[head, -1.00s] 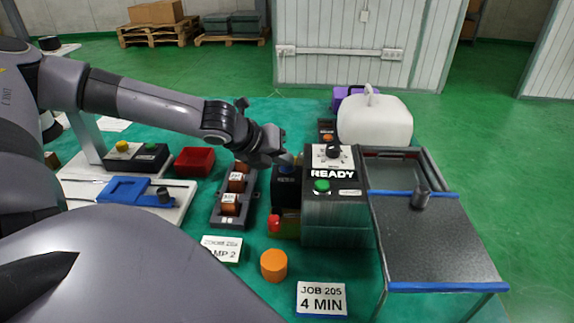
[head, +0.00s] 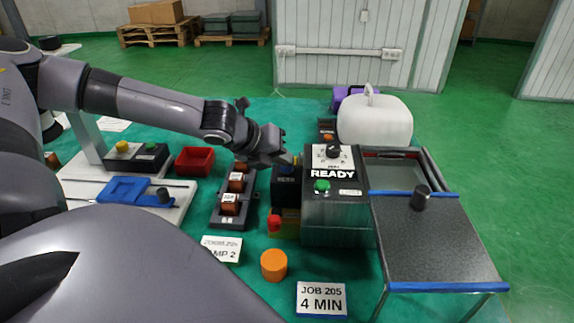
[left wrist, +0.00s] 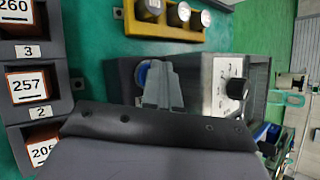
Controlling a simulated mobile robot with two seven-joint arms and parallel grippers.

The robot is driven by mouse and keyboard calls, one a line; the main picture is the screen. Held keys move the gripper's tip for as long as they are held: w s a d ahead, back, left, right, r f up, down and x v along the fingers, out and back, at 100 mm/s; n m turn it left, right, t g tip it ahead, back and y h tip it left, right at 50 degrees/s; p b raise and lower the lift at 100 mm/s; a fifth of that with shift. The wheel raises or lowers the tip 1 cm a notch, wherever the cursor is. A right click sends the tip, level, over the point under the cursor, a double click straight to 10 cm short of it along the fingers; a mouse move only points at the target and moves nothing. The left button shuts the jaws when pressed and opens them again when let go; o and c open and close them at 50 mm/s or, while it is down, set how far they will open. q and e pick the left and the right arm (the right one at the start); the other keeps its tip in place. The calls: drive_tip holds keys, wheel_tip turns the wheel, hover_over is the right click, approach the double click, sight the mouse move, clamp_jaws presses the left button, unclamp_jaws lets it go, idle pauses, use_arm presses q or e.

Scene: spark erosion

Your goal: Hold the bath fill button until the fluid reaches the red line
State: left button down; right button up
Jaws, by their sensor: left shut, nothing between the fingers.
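A blue button (head: 286,169) sits on a small dark box (head: 285,190) left of the READY machine (head: 333,172). My left gripper (head: 292,161) is shut and empty, its fingertips over or beside the button. In the left wrist view the blue button (left wrist: 143,72) shows just left of the shut fingers (left wrist: 163,86); I cannot tell whether they press it. The bath (head: 397,174) is right of the machine, behind a dark speckled cover with a black knob (head: 421,197). A thin reddish strip shows at its back edge; the fluid level is unclear. My right gripper is out of view.
A rack of copper-coloured pieces (head: 229,208) stands close left of the button box. A red knob (head: 274,223) and an orange cylinder (head: 273,265) are in front. A white jug (head: 375,120) stands behind the bath.

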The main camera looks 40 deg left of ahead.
sight(283, 169)
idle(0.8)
use_arm(q)
drive_tip(key=shift+r+p, duration=0.85)
drive_tip(key=shift+p, duration=0.1)
wheel_tip(283, 169, up, 5)
drive_tip(key=p, duration=0.5)
idle(0.3)
